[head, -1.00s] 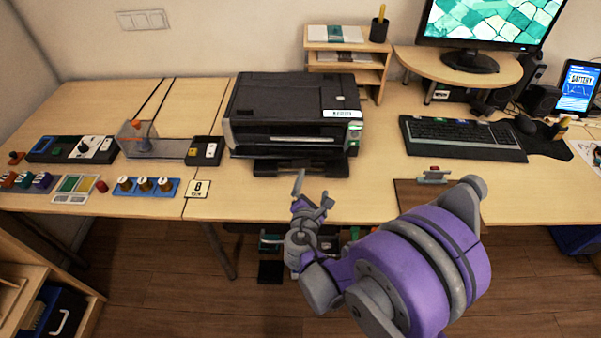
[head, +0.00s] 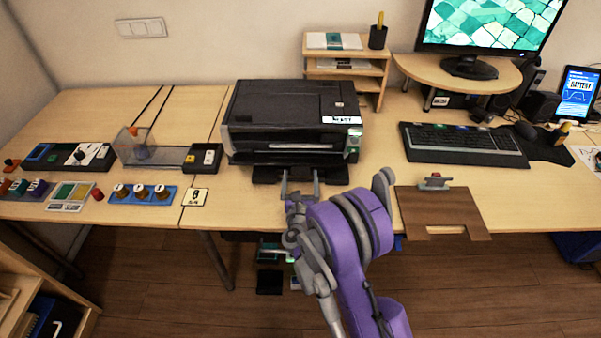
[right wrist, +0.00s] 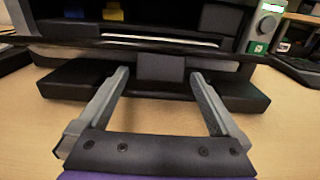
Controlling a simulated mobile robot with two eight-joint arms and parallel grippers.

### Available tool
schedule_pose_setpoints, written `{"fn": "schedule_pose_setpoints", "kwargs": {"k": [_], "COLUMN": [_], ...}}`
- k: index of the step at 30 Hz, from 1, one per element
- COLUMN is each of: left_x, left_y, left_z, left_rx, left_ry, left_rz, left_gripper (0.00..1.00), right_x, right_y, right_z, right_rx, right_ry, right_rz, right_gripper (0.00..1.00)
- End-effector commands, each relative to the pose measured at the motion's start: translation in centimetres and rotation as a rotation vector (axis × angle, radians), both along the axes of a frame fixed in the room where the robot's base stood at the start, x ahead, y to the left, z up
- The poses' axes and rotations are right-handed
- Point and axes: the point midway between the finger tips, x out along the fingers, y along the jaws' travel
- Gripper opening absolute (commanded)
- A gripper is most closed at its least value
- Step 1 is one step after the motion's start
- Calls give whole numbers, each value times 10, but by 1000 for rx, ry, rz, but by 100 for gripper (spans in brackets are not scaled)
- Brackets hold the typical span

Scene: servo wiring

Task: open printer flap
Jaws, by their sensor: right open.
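The black printer (head: 285,105) stands at the back of the desk, and its front opening shows in the right wrist view (right wrist: 160,40). A dark tray or flap (right wrist: 85,78) juts out low from its front; I cannot tell which it is. A small dark tab (right wrist: 160,67) sits at its middle. My right gripper (head: 300,175) is in front of the printer. In the right wrist view its two fingers (right wrist: 158,78) are spread and empty, pointing at the printer on either side of the tab. I cannot tell whether they touch anything. My left gripper is out of view.
A keyboard (head: 463,142) lies to the right. A brown board (head: 440,208) is at the desk's front edge. A clear box (head: 150,150) and control panels stand to the left. Bare desk (head: 235,210) lies in front of the printer.

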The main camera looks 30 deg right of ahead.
Motion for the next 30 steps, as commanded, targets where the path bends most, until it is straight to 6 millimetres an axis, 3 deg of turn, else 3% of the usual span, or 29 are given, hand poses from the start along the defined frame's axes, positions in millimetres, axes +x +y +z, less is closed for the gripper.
{"fn": "schedule_pose_setpoints", "kwargs": {"k": [6, 15, 30], "left_x": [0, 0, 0], "left_y": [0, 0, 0], "left_z": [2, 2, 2], "left_rx": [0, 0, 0], "left_ry": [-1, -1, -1], "left_rz": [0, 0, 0], "left_gripper": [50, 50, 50], "right_x": [15, 17, 16], "right_y": [-9, -10, -10], "right_z": [0, 0, 0], "right_rx": [0, 1, 1], "right_ry": [0, -1, -1], "right_rz": [1, 1, 0], "right_gripper": [100, 98, 8]}}
